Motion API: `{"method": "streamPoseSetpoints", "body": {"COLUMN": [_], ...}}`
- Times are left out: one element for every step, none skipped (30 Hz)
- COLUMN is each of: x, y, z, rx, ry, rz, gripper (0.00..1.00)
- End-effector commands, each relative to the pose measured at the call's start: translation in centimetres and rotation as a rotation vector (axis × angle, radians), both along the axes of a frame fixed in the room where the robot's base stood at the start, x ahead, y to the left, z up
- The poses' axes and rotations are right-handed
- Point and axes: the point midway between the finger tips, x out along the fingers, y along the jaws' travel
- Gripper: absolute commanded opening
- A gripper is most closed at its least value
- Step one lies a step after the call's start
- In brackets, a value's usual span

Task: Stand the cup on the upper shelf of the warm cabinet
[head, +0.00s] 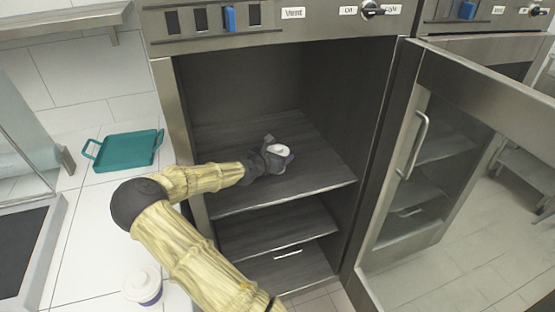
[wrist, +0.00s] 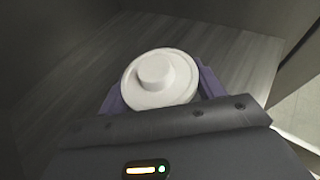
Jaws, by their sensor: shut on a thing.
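The warm cabinet stands open, and its upper shelf (head: 315,171) is a bare dark board. My arm reaches in from the left, and my gripper (head: 272,152) is over the upper shelf. It is shut on the cup (head: 279,150), whose white lid faces up. In the wrist view the white lid (wrist: 160,78) of the cup sits between my purple-grey fingers, with the shelf boards (wrist: 225,60) behind it. The cup's body is mostly hidden by the gripper, and I cannot tell whether its base touches the shelf.
The cabinet door (head: 470,150) is swung open to the right. A lower shelf (head: 280,228) lies below. On the white counter at left are a teal tray (head: 125,149) and another white-lidded cup (head: 142,284). The upper shelf is free around the gripper.

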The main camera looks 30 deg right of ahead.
Motion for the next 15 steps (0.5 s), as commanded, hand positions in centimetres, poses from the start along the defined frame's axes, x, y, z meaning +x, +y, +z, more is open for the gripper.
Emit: {"method": "streamPoseSetpoints", "body": {"x": [0.0, 0.0, 0.0, 0.0, 0.0, 0.0, 0.0, 0.0, 0.0, 0.0, 0.0, 0.0, 0.0, 0.0, 0.0], "y": [0.0, 0.0, 0.0, 0.0, 0.0, 0.0, 0.0, 0.0, 0.0, 0.0, 0.0, 0.0, 0.0, 0.0, -0.1], "z": [-0.8, -1.2, -1.6, -1.8, -1.9, -1.9, -1.9, -1.8, -1.8, -1.8, -1.8, -1.9, -1.9, -2.0, -2.1], "rx": [-0.001, 0.0, -0.001, 0.0, -0.001, -0.001, 0.0, 0.0, 0.0, 0.0, 0.0, -0.001, -0.001, -0.001, -0.001], "ry": [0.002, 0.0, 0.001, 0.001, 0.0, 0.0, -0.001, -0.001, -0.001, -0.001, -0.001, 0.0, 0.0, 0.0, 0.0], "rz": [0.0, -0.001, -0.001, 0.0, 0.0, 0.0, 0.0, 0.0, 0.0, 0.0, 0.0, 0.0, 0.0, 0.0, -0.001], "gripper": [0.41, 0.41, 0.41, 0.41, 0.41, 0.41, 0.41, 0.41, 0.41, 0.41, 0.41, 0.41, 0.41, 0.41, 0.41]}}
